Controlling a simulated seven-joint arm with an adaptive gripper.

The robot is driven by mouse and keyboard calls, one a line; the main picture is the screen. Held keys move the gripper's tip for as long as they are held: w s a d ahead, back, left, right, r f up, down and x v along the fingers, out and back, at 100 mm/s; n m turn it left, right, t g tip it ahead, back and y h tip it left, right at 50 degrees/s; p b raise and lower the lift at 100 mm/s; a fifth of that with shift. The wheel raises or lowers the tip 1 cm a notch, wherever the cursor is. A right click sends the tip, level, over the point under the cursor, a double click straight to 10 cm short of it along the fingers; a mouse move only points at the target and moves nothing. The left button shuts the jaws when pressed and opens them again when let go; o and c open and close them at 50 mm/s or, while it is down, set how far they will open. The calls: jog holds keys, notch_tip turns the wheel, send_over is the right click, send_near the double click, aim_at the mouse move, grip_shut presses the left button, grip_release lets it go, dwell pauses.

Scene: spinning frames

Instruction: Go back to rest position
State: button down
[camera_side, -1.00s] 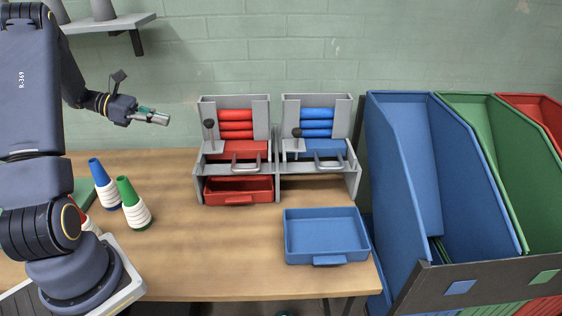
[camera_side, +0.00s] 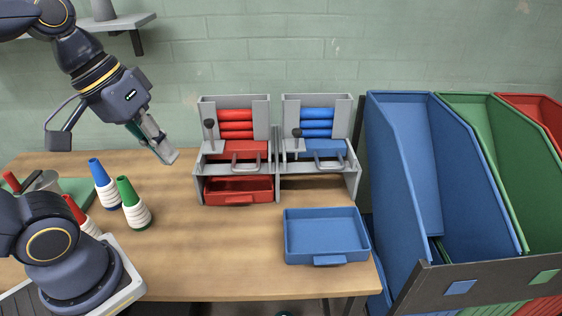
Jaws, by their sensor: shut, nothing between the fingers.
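My gripper (camera_side: 168,155) is shut and empty. It points down and to the right in the air, in front of the green wall and left of the red dispenser. It touches nothing that I can see. My arm reaches up out of the picture at the top left and comes back down to the gripper.
A red-tube dispenser (camera_side: 262,108) and a blue-tube dispenser (camera_side: 345,108) stand on the table (camera_side: 180,270). A red tray (camera_side: 238,197) sits under the red one; a blue tray (camera_side: 327,260) lies in front. Blue (camera_side: 103,180), green (camera_side: 130,195) and red (camera_side: 78,212) cones stand left. Tall bins (camera_side: 395,190) stand right.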

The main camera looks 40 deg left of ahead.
jog(key=a+m, duration=0.1)
jog(key=a+f+m+t+y, duration=0.1)
jog(key=w+a+m+y, duration=0.1)
jog(key=shift+a+f+t, duration=0.3)
jog(key=shift+a, duration=0.05)
jog(key=c, duration=1.9)
grip_release()
